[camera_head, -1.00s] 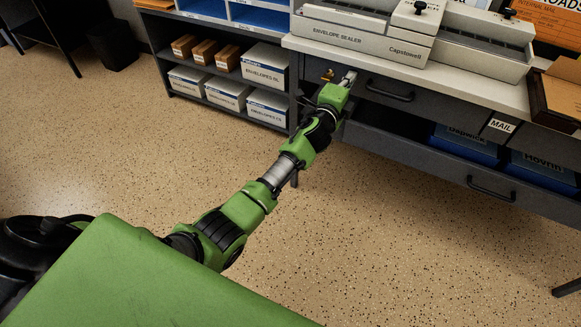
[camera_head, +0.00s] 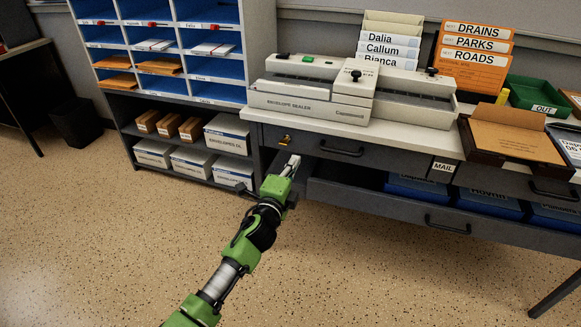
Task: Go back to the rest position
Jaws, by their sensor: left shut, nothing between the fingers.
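My left arm reaches from the bottom of the head view toward the desk front. Its left gripper (camera_head: 292,163) is shut and empty, close to the left end of the desk, below the upper drawer (camera_head: 325,147). I cannot tell whether the fingertips touch the desk. The lower drawer (camera_head: 420,215), to the right of the gripper, stands pulled out with blue bins in it. My right gripper is out of view.
The desk carries an envelope sealer (camera_head: 310,108), a brown tray (camera_head: 478,157) and a green OUT tray (camera_head: 537,95). A pigeonhole shelf (camera_head: 262,60) with envelope boxes below stands left of the desk. The speckled floor (camera_head: 100,240) is clear at left.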

